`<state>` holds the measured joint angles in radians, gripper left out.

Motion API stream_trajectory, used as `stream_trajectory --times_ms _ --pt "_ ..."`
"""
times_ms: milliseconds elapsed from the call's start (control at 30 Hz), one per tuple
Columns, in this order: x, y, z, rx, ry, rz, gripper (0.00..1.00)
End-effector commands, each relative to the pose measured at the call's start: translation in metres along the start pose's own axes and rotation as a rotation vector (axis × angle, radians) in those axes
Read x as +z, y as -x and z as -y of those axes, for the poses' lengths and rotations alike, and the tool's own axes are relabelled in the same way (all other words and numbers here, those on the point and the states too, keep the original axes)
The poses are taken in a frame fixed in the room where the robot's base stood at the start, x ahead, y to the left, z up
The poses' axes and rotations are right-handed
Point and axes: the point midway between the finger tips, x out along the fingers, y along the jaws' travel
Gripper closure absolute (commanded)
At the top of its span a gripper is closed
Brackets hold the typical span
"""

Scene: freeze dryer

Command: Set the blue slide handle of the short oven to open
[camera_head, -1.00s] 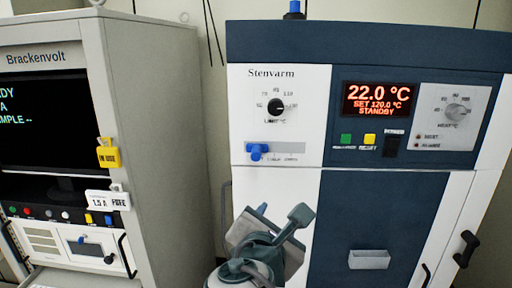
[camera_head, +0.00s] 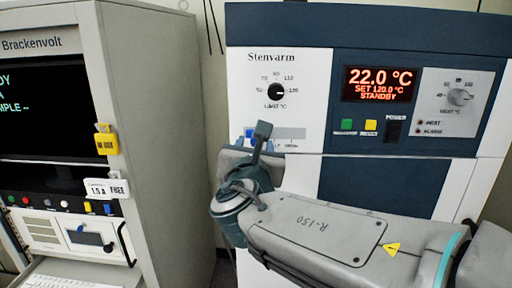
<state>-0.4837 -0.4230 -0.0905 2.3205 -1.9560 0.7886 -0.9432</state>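The short oven (camera_head: 262,199) is the Stenvarm unit with a white and dark blue front. Its horizontal slide slot (camera_head: 292,133) lies below the black limit knob (camera_head: 276,91). The small labels under the slot are partly covered and blurred.
The oven's display (camera_head: 378,84) reads 22.0 °C, STANDBY. Green (camera_head: 347,125) and yellow (camera_head: 371,125) buttons and a black power switch (camera_head: 394,130) sit below it. The Brackenvolt cabinet (camera_head: 150,150) stands at left, with a narrow gap between. My arm crosses the oven's lower front.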

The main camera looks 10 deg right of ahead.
Motion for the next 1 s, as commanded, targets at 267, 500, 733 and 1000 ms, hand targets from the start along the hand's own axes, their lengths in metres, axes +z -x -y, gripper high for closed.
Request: stream_trajectory --times_ms 267,500,733,1000 --pt "0.000 -0.022 0.000 0.000 0.000 -0.001 0.57" --pt "0.000 -0.024 0.000 0.000 -0.001 -0.001 0.57" --pt "0.000 -0.023 0.000 0.000 -0.001 -0.001 1.00" --pt "0.003 -0.027 0.029 -0.030 -0.005 0.006 1.00"
